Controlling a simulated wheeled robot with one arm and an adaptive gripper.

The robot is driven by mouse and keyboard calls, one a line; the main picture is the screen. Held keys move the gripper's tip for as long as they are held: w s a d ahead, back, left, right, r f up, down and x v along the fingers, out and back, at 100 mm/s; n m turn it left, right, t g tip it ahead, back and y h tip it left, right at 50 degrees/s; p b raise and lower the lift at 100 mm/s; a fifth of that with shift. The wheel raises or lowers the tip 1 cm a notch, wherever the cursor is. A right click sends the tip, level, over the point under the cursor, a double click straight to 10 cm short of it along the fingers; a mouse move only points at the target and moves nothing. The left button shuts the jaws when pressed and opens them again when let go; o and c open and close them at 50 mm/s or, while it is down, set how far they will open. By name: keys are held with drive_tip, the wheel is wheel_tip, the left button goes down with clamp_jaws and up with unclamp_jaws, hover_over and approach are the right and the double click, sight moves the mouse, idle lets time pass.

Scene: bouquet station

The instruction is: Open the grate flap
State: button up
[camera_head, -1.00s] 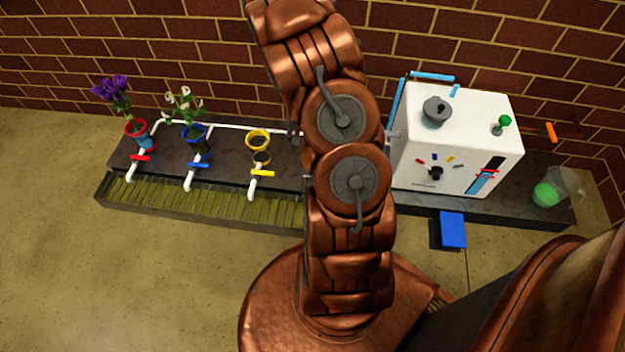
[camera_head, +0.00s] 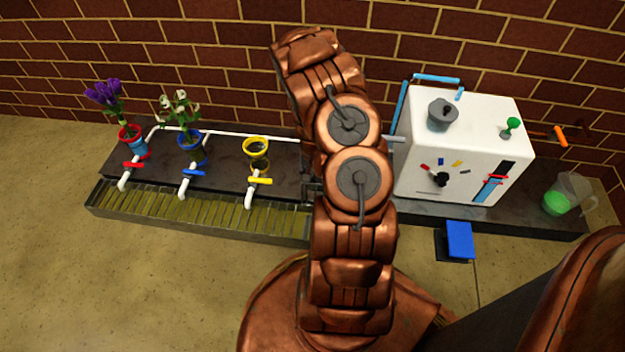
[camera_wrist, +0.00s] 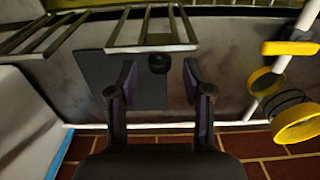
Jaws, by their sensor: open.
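A dark flat panel (camera_wrist: 95,68) with a round black knob (camera_wrist: 158,63) shows in the wrist view; it looks like the grate flap. Slatted metal grate sections (camera_wrist: 150,45) lie along its upper edge there. My gripper (camera_wrist: 159,75) is open, with one finger on each side of the knob in the picture. I cannot tell whether either finger touches it. In the head view the long slatted grate (camera_head: 165,206) runs along the front of the counter at left. My arm hides the panel, the knob and my gripper in that view.
A white machine (camera_head: 463,145) stands right of my arm, with a blue pedal (camera_head: 459,240) below it. A yellow ring holder (camera_head: 256,148) and white pipes with taps are at left, with two flower pots behind. A jug (camera_head: 562,195) with green contents stands at far right.

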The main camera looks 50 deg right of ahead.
drive_tip(key=shift+f, duration=0.85)
clamp_jaws()
